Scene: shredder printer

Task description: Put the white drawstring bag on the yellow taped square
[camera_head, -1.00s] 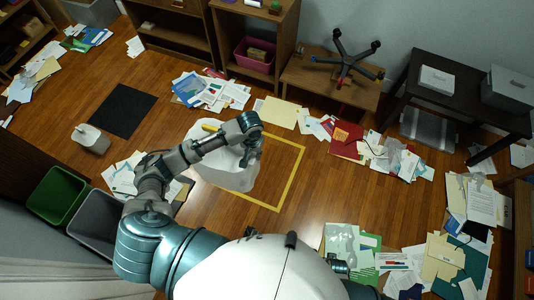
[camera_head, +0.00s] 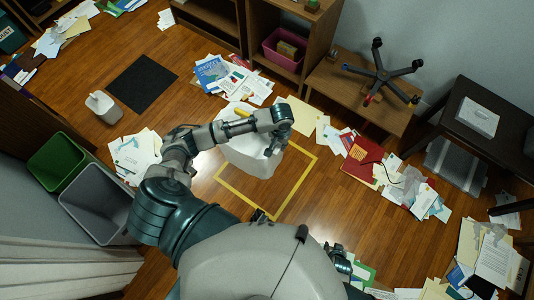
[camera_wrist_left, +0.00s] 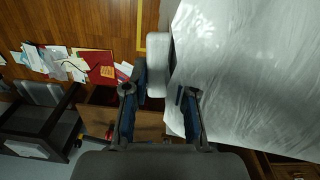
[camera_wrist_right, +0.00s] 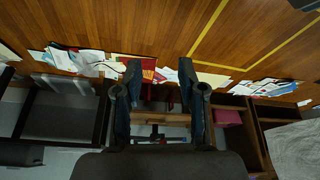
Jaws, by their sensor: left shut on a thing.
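The white drawstring bag (camera_head: 248,157) is below my left forearm in the head view, over the far-left part of the yellow taped square (camera_head: 294,190). The square's near and right edges show; the bag and arm hide part of its far side. I cannot tell whether the bag touches the floor. My left gripper (camera_head: 276,146) is shut on the bag. In the left wrist view, a pale part of the bag (camera_wrist_left: 158,55) lies between the fingers and its large sheet (camera_wrist_left: 250,70) fills the right. My right gripper (camera_wrist_right: 158,82) is open and empty, low over the near floor.
Loose papers (camera_head: 228,80) lie beyond the square, with a red folder (camera_head: 361,162) to its right. An upturned chair base (camera_head: 380,70) rests on a low wooden shelf. Green (camera_head: 57,162) and grey (camera_head: 98,205) bins stand at left. Floor inside the square's near part is bare.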

